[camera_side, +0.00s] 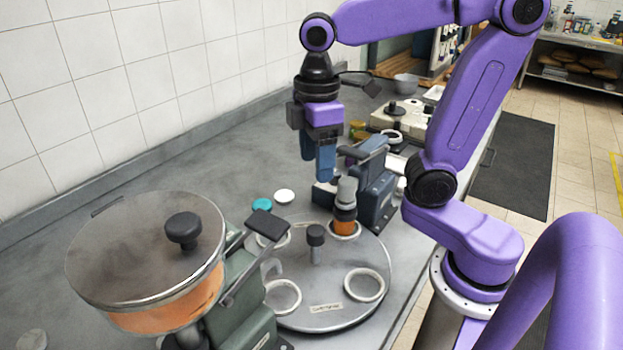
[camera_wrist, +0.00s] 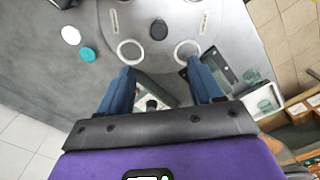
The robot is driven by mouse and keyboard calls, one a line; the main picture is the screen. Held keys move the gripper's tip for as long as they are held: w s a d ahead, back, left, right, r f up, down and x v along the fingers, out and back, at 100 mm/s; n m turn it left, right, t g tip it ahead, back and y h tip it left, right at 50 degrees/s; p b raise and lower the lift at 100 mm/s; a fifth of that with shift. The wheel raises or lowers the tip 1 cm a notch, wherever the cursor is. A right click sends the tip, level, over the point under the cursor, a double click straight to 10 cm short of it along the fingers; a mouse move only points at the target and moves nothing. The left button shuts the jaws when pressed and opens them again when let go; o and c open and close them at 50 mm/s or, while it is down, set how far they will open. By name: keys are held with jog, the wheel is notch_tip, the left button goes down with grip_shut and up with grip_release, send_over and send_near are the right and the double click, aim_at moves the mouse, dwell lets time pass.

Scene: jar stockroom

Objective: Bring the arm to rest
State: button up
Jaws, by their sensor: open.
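My gripper (camera_side: 321,172) hangs pointing down above the counter, near a blue-grey lever device (camera_side: 377,195). In the wrist view its two blue fingers (camera_wrist: 160,88) are spread apart with nothing held between them. A small jar with orange contents (camera_side: 344,226) stands in a ring of the round turntable (camera_side: 325,318), below and to the right of my gripper in the side view. A grey cylindrical part is right above the jar; I cannot tell whether it touches.
A large lidded pot with orange contents (camera_side: 165,310) stands front left on a green stand. A teal disc (camera_side: 262,205) and a white disc (camera_side: 284,195) lie on the counter (camera_side: 130,190). A cream appliance (camera_side: 405,122) and grey bowl (camera_side: 406,83) are behind.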

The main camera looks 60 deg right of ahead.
jog(key=s+d+f, duration=0.1)
jog(key=s+f, duration=0.3)
jog(key=s, duration=0.2)
jog(key=s+d+f+n, duration=0.1)
jog(key=s+f, duration=0.3)
jog(key=s, duration=0.3)
jog(key=shift+s+f, duration=0.3)
jog(key=shift+f, duration=0.05)
